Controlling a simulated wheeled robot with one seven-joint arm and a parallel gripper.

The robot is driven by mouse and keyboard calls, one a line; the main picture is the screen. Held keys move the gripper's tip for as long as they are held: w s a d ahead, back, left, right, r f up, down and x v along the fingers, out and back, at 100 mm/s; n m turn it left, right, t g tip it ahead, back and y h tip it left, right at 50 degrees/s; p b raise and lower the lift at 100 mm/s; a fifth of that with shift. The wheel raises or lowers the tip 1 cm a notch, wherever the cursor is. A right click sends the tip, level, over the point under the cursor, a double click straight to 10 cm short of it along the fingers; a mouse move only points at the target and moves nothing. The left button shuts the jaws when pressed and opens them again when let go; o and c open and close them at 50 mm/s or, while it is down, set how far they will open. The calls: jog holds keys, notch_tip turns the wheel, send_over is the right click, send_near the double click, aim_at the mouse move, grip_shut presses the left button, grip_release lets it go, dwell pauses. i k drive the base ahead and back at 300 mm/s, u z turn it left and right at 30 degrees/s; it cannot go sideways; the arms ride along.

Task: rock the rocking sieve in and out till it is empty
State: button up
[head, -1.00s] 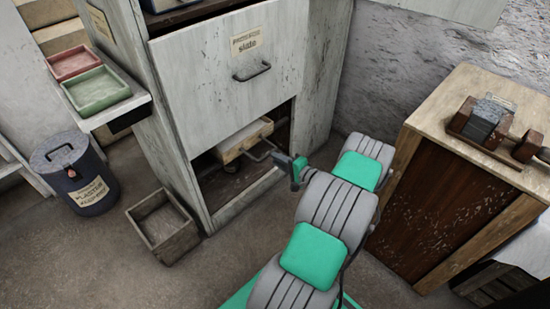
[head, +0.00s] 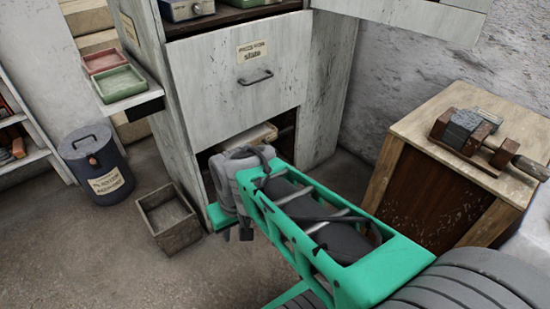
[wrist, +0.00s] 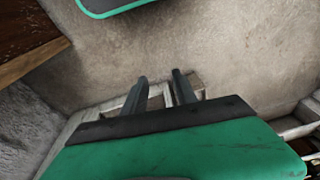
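The rocking sieve appears to be the pale wooden frame (head: 262,132) in the low opening of the cabinet. Only its upper part shows in the head view; my arm hides its front and handle, and I cannot tell what it holds. My gripper (head: 236,235) points down in front of the cabinet, just right of the open wooden box on the floor. In the wrist view its two dark fingers (wrist: 160,77) stand apart with nothing between them. It is clear of the sieve.
The cabinet (head: 217,95) has a labelled drawer above the opening. The open wooden box (head: 167,222) stands on the floor at its left, near a dark lidded bin (head: 95,163). Red and green trays (head: 119,85) sit on a side shelf. A wooden bench (head: 408,125) stands right.

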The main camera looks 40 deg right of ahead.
aim_at(263, 133)
jog(key=z, duration=1.15)
jog(key=i, duration=0.3)
jog(key=u, duration=1.2)
jog(key=i, duration=0.5)
jog(key=u, duration=0.05)
